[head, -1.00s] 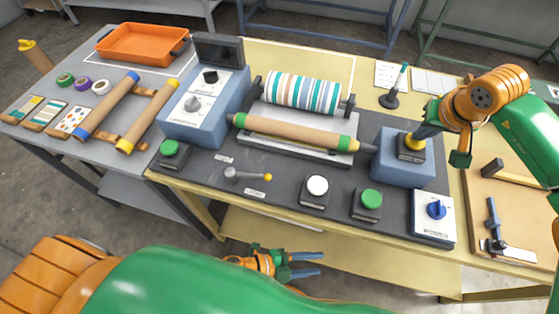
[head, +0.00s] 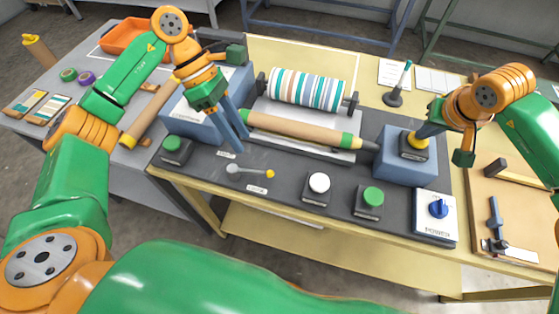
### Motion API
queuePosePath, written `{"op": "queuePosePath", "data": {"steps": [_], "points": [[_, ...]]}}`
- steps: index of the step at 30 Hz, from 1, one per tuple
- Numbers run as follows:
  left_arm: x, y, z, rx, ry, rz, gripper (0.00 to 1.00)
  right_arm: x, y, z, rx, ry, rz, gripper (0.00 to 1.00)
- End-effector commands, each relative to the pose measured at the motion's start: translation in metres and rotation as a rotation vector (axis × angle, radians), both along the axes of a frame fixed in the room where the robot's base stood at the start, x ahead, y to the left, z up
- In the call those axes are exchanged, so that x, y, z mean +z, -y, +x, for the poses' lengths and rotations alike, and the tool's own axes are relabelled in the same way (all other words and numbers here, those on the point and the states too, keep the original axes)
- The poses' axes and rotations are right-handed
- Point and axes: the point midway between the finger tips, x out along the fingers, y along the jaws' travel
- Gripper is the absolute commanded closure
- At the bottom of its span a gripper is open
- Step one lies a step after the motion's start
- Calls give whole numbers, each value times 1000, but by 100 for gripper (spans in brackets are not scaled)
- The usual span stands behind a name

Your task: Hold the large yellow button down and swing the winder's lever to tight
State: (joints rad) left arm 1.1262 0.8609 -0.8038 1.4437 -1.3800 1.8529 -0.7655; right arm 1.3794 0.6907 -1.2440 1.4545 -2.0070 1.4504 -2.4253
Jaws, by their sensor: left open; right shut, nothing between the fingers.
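The large yellow button (head: 417,143) is on a black box on the blue block at the right. My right gripper (head: 420,135) is shut and empty, its fingertips at the top of the button and seemingly touching it. How far the button is pressed I cannot tell. The winder's lever (head: 250,171) is a grey arm on a round pivot, with a yellow knob (head: 270,174) pointing right. Small labels lie behind and in front of it; their words are too small to read. My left gripper (head: 240,143) is open and empty, pointing down just behind the lever, apart from it.
A brown roll with green ends (head: 305,131) lies just right of my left fingers, before a striped roll (head: 306,90). A white button (head: 319,183), green buttons (head: 373,196) and a blue power knob (head: 438,208) line the front. The panel around the knob is clear.

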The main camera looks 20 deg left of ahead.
Motion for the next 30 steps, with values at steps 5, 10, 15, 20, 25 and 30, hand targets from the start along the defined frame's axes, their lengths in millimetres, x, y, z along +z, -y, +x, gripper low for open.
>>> {"op": "queuePosePath", "data": {"steps": [5, 10, 15, 20, 25, 30], "points": [[-7, -15, 7, -2, 68, 77, 54, -5, 0, -3, 1, -14, -2, 100], [-48, 4, 2, -1, 63, 75, 54, -5, 0, -3, 2, -14, -2, 100], [-84, 21, -2, 0, 65, 72, 54, -5, 0, -3, 2, -14, -2, 100], [-101, 29, -4, 1, 66, 73, 54, -5, 0, -3, 2, -14, -2, 100], [-104, 30, -4, 2, 67, 72, 54, -5, 0, -3, 2, -14, -2, 100], [-104, 30, -4, 2, 67, 72, 70, -5, 0, -3, 2, -14, -2, 100]]}}
